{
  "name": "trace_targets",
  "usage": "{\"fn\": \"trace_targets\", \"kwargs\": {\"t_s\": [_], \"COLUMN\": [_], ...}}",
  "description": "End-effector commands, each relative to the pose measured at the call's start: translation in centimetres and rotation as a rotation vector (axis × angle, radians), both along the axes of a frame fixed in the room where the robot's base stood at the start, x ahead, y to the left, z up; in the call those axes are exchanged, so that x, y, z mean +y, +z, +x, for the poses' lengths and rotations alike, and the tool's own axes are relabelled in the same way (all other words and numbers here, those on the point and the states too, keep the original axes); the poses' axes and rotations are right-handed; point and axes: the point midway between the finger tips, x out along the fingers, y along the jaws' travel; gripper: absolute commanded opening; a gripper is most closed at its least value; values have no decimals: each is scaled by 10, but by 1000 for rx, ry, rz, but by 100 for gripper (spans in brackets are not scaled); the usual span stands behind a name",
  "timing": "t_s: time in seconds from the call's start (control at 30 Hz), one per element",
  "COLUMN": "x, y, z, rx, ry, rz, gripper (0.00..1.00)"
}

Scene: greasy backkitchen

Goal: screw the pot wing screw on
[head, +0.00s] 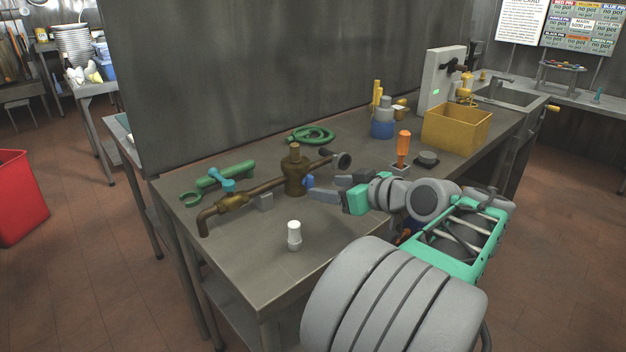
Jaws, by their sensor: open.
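A brown metal pot (294,172) with a narrow neck stands on the steel bench, joined to a long brown pipe (235,201) with a bent end. A small blue piece (309,181), perhaps the wing screw, shows at the pot's lower right side; its shape is too small to make out. My gripper (326,187) is open just right of the blue piece, with its grey fingers pointing left towards the pot. Whether a finger touches the blue piece I cannot tell.
A white-capped cylinder (294,236) stands in front on the bench (255,265). Green and teal tools (228,176) lie left, a green hose coil (311,136) behind. An orange-handled tool (403,146), blue container (382,128) and yellow bin (455,129) stand right. The front left bench is clear.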

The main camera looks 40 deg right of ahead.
Motion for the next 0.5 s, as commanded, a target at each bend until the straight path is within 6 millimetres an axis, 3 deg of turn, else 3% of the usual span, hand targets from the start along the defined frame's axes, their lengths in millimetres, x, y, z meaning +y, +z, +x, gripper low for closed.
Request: {"fn": "trace_targets", "kwargs": {"t_s": [0.17, 0.5], "x": [-1, 4], "y": [-2, -20], "z": [3, 49], "rx": [-2, 0], "ry": [-3, 5], "rz": [0, 0], "gripper": [60, 60]}}
